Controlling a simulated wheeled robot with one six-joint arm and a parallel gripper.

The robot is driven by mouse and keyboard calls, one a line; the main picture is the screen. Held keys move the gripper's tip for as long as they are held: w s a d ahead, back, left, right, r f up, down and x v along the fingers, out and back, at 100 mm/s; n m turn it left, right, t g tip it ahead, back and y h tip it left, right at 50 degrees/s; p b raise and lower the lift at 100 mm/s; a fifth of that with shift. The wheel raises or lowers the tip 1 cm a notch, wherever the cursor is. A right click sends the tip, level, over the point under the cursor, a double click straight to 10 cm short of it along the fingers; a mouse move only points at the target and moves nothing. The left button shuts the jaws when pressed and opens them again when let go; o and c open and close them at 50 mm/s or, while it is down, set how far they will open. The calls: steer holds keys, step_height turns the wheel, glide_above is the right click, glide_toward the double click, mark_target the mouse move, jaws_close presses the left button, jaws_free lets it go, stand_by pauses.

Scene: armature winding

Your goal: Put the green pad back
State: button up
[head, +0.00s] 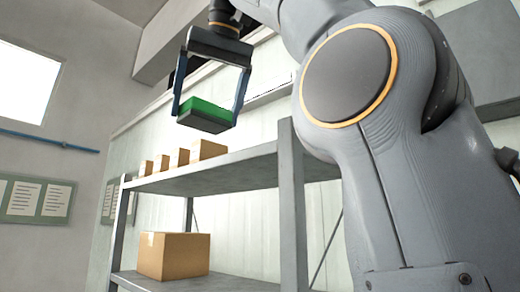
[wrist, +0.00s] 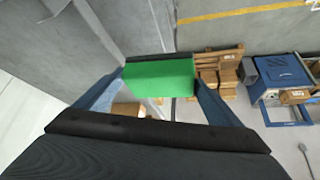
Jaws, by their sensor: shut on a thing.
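The green pad (head: 204,114) is a flat block with a bright green top and a dark lower side. My gripper (head: 206,108) is shut on it, one blue finger at each end, and holds it in the air above the level of the shelf's upper board in the head view. In the wrist view the green pad (wrist: 160,78) sits between the two blue fingers of my gripper (wrist: 160,88). Its green face shows there, with a dark strip along the far edge. No place that is clearly the pad's own can be made out.
A grey metal shelf (head: 240,170) bears several small cardboard boxes (head: 208,150) on its upper board and a larger box (head: 173,256) below.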

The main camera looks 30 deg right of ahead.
steer(key=w+d+p, duration=0.1)
steer(key=w+d, duration=0.1)
steer(key=d, duration=0.3)
steer(key=w+d+p, duration=0.1)
steer(key=w+d, duration=0.1)
steer(key=d, duration=0.2)
steer(key=w+d+p, duration=0.1)
steer(key=w+d, duration=0.1)
steer(key=d, duration=0.3)
steer(key=shift+d, duration=0.35)
steer(key=shift+w+d+p, duration=0.2)
steer(key=shift+d+p, duration=0.25)
steer(key=shift+d, duration=0.1)
steer(key=shift+s+a+f, duration=0.1)
steer(key=shift+a+f, duration=0.05)
steer(key=shift+f, duration=1.4)
steer(key=o, duration=0.8)
steer(key=shift+c, duration=0.2)
steer(key=shift+f, duration=0.2)
